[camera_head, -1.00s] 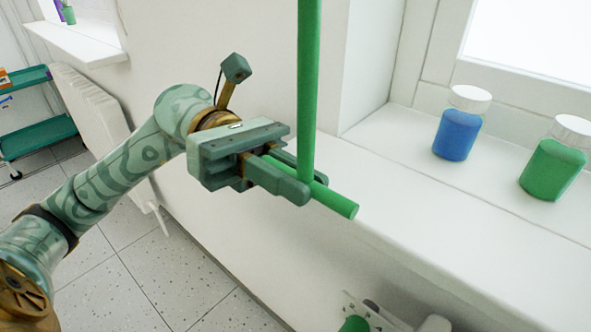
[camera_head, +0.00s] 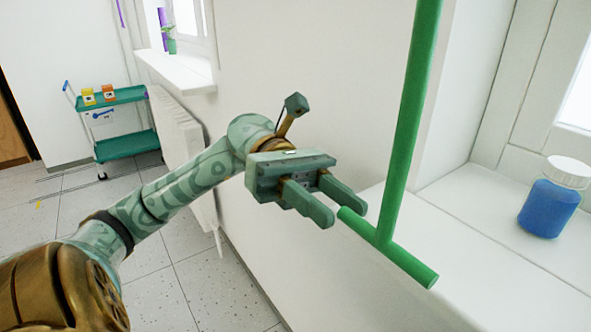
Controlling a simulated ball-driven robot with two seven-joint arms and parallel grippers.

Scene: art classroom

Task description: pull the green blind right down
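A green pull rod (camera_head: 409,125) hangs down from the top of the view and ends in a green crossbar (camera_head: 408,262), like an upside-down T. The blind's cloth is out of view. My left gripper (camera_head: 341,213) is open and empty, to the left of the rod. My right gripper is not in view.
A white window sill (camera_head: 470,265) lies behind the crossbar, with a blue-filled jar (camera_head: 549,207) at the right. A white radiator (camera_head: 180,135) stands along the wall at left. A teal trolley (camera_head: 125,145) is farther back; the floor between is clear.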

